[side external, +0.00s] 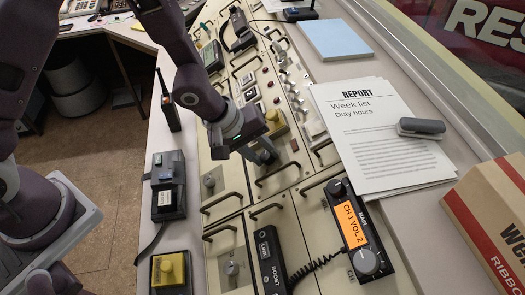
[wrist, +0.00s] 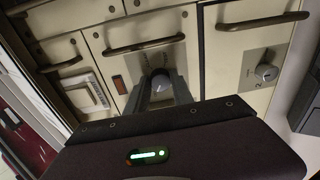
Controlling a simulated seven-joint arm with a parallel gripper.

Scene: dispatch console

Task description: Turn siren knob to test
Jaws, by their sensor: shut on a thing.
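My gripper (wrist: 161,88) is over a panel of the console, its two fingers on either side of a round grey knob (wrist: 160,76) and closed on it. Small markings surround this knob, too small to read, so I cannot confirm from lettering that it is the siren knob or which position it points to. In the side external view my gripper (side external: 268,158) reaches down to the panel near the middle of the console, and its fingers hide the knob there.
A second knob on a grey plate (wrist: 265,72) sits to the right in the wrist view. Bar handles (wrist: 145,45) stand out from the panels nearby. In the side view, a radio with an orange display (side external: 354,225), a handset (side external: 268,255) and a black desk unit (side external: 168,185) surround the area.

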